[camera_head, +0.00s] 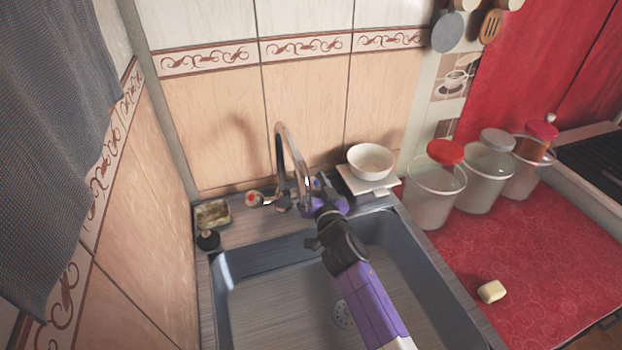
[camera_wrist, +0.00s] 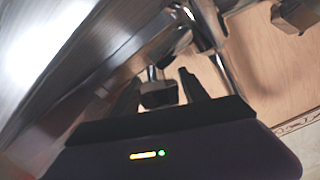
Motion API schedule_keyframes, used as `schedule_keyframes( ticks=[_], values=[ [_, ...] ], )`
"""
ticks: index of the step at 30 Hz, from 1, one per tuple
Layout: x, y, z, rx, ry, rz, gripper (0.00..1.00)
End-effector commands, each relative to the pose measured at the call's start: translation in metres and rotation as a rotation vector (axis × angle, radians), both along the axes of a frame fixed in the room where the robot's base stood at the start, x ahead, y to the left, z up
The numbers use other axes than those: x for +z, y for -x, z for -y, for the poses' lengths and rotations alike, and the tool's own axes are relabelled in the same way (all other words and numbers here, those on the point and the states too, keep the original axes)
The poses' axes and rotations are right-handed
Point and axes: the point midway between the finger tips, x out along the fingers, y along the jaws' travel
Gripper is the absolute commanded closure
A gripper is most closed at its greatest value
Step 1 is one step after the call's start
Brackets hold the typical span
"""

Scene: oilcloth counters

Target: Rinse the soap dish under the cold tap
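The tap (camera_head: 291,160) has a curved metal spout over the sink, a red-marked knob (camera_head: 253,198) on the left and a blue-marked knob (camera_head: 317,184) on the right. My gripper (camera_head: 322,199) is close to the blue-marked side. In the wrist view my gripper (camera_wrist: 161,78) has its two dark fingers apart, with a small dark part between them, perhaps the knob; contact cannot be told. A white bowl (camera_head: 371,158) sits on a flat white stand (camera_head: 366,187) right of the tap. I cannot tell whether either is the soap dish.
The sink basin (camera_head: 270,305) looks empty apart from its drain (camera_head: 343,314). A sponge-like block (camera_head: 212,213) and a black stopper (camera_head: 208,240) lie at its left. Jars (camera_head: 437,190) and a soap bar (camera_head: 491,291) stand on the red oilcloth (camera_head: 470,255) at right.

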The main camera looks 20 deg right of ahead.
Motion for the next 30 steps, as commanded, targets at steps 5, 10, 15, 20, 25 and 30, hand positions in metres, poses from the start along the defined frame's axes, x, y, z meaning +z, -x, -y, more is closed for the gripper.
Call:
schedule_keyframes(
  ticks=[5,10,15,20,25,30],
  values=[
    [-0.0002,0.0002,0.0001,0.0,0.0,0.0,0.86],
    [0.0004,0.0001,0.0005,0.003,0.001,0.0,0.99],
    [0.004,-0.0006,0.0004,0.053,0.02,0.019,0.99],
    [0.0068,-0.0006,-0.0011,0.127,0.047,0.057,0.99],
    [0.0044,-0.0002,-0.0034,0.2,0.072,0.096,0.99],
    [0.0033,0.0005,-0.0051,0.237,0.084,0.116,0.99]
  ],
)
